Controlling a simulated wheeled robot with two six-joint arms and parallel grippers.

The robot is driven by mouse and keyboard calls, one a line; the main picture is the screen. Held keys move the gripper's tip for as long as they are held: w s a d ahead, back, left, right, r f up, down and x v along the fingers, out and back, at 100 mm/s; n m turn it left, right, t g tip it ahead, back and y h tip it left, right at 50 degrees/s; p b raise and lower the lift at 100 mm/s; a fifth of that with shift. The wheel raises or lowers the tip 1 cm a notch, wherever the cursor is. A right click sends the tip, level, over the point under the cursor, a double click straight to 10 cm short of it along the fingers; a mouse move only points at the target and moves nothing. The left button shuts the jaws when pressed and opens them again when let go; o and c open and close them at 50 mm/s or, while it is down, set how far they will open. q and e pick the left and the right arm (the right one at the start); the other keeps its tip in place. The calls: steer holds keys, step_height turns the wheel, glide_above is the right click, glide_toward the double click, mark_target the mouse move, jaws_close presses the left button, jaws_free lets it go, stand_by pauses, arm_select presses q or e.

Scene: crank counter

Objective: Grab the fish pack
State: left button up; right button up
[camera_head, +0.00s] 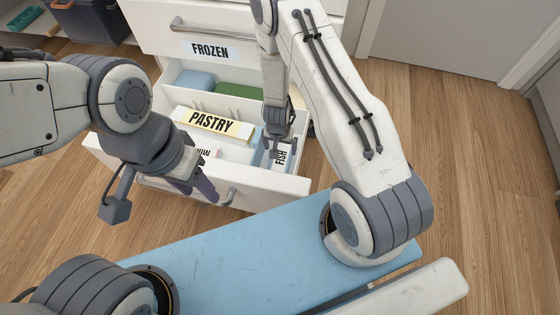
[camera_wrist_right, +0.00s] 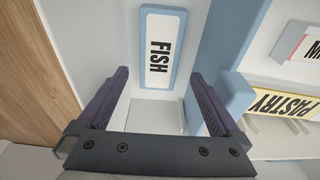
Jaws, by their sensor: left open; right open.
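The fish pack (camera_head: 280,158) is a narrow white pack with a blue edge and a black FISH label. It stands in the right end of the open drawer, and its label faces the camera in the right wrist view (camera_wrist_right: 160,48). My right gripper (camera_head: 279,146) is open just above it in the head view and partly hides it. In the right wrist view its two fingers (camera_wrist_right: 160,78) are spread either side of the pack's near end, with no visible grip on it. My left gripper (camera_head: 203,188) is open and empty by the drawer's front left.
The open drawer (camera_head: 262,184) also holds a yellow-edged PASTRY pack (camera_head: 213,123) and another white pack. A drawer labelled FROZEN (camera_head: 210,49) sits above, and blue and green packs lie behind. The wood floor (camera_head: 462,150) is clear at right.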

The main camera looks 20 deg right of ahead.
mark_target(281, 158)
steer(key=f, duration=0.1)
steer(key=f+b, duration=0.1)
steer(key=f, duration=0.1)
steer(key=f+b, duration=0.1)
steer(key=shift+w+d+f, duration=0.15)
steer(key=shift+w+f, duration=0.15)
steer(key=f+b, duration=0.4)
steer(key=f, duration=0.1)
steer(key=shift+w+d, duration=0.25)
steer(key=shift+r, duration=0.1)
steer(key=c, duration=1.4)
